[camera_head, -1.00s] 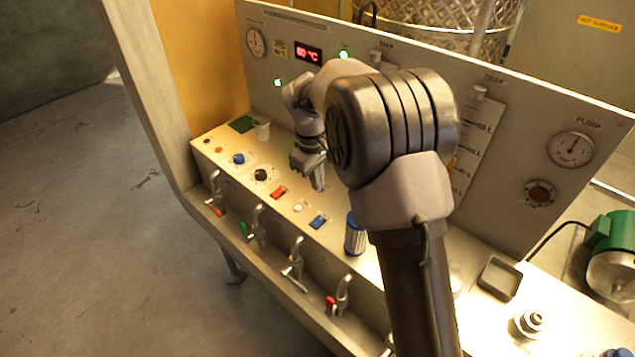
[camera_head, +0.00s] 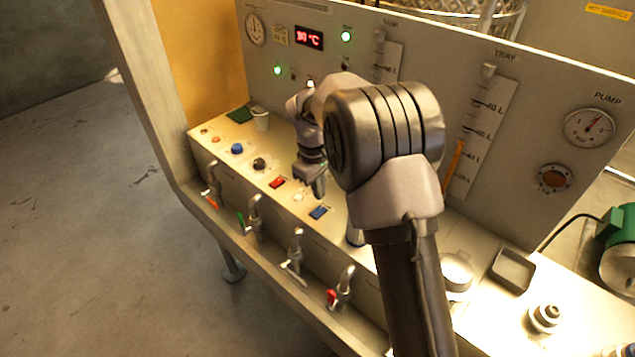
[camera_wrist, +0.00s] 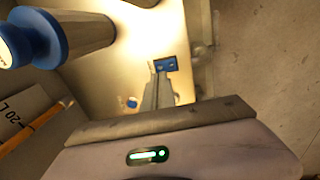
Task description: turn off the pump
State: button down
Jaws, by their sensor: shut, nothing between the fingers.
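My gripper (camera_head: 319,194) is shut and empty, pointing down over the sloping control panel. Its fingertips are close above a blue rocker switch (camera_head: 318,212); I cannot tell whether they touch it. In the wrist view the blue switch (camera_wrist: 166,64) sits just beyond the fingertips (camera_wrist: 160,78). A red rocker switch (camera_head: 277,182) lies to the left. The panel labels are too small to read, so I cannot tell which switch is the pump's. A gauge marked PUMP (camera_head: 589,127) is at the right. The green pump motor (camera_head: 617,235) shows at the right edge.
A blue-capped cylinder stands beside my gripper in the wrist view (camera_wrist: 85,35), partly hidden by my arm in the head view. Several valves (camera_head: 296,250) line the front.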

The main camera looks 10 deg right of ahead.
aim_at(321, 210)
jog(key=f, duration=0.1)
jog(key=f+b, duration=0.1)
jog(key=f, duration=0.3)
jog(key=shift+w+d, duration=0.15)
jog(key=shift+d, duration=0.1)
jog(key=shift+d+f, duration=0.1)
jog(key=shift+f, duration=0.15)
jog(key=shift+s+a, duration=0.45)
jog(key=shift+a, duration=0.3)
